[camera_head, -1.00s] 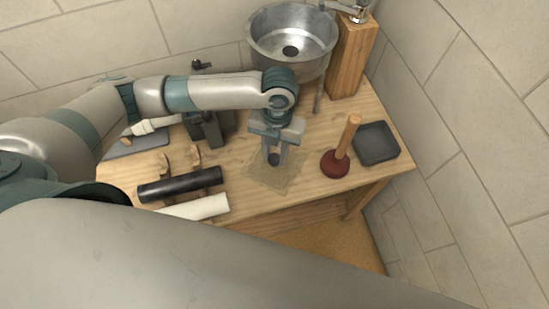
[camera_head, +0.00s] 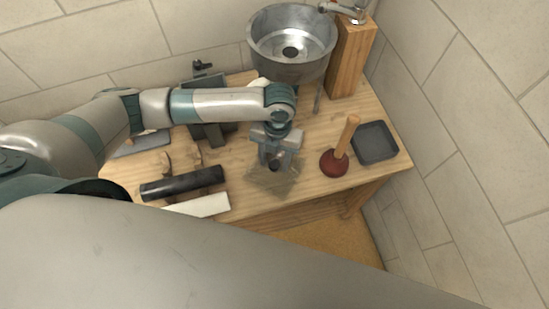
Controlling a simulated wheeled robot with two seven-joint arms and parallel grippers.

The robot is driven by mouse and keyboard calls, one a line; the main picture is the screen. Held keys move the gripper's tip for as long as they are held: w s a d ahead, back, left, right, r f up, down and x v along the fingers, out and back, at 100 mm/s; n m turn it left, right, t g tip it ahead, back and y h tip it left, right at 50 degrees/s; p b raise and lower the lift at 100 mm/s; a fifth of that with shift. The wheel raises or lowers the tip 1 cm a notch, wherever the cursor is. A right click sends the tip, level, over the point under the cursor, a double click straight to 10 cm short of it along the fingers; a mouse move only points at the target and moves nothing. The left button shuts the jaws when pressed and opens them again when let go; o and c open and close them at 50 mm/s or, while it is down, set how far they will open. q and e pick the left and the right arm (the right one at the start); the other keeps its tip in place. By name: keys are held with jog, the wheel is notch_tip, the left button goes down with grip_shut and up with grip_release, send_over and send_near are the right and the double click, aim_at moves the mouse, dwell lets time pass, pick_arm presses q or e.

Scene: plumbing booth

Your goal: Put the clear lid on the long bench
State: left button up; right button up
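The clear lid (camera_head: 286,187) is a thin, see-through, squarish sheet at the middle of the long bench (camera_head: 235,165), near its front edge. I cannot tell whether it rests flat on the wood or hangs slightly above it. My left gripper (camera_head: 275,166) points down over the lid from behind. A small dark round part shows between or just below its fingertips. The fingers overlap the lid in this view, so their grip on it is unclear. My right gripper is out of view.
A plunger (camera_head: 335,162) and a dark square tray (camera_head: 375,143) stand right of the lid. A metal basin (camera_head: 291,40) and wooden post (camera_head: 350,58) are behind. Tiled walls close the back and right.

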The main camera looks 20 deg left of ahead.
pick_arm(q)
jog(key=shift+r, duration=0.2)
notch_tip(320, 180, up, 12)
jog(key=w+b, duration=0.1)
jog(key=b, duration=0.2)
jog(key=shift+w+b, duration=0.2)
jog(key=shift+b, duration=0.1)
jog(key=shift+f, duration=0.1)
dwell(0.6)
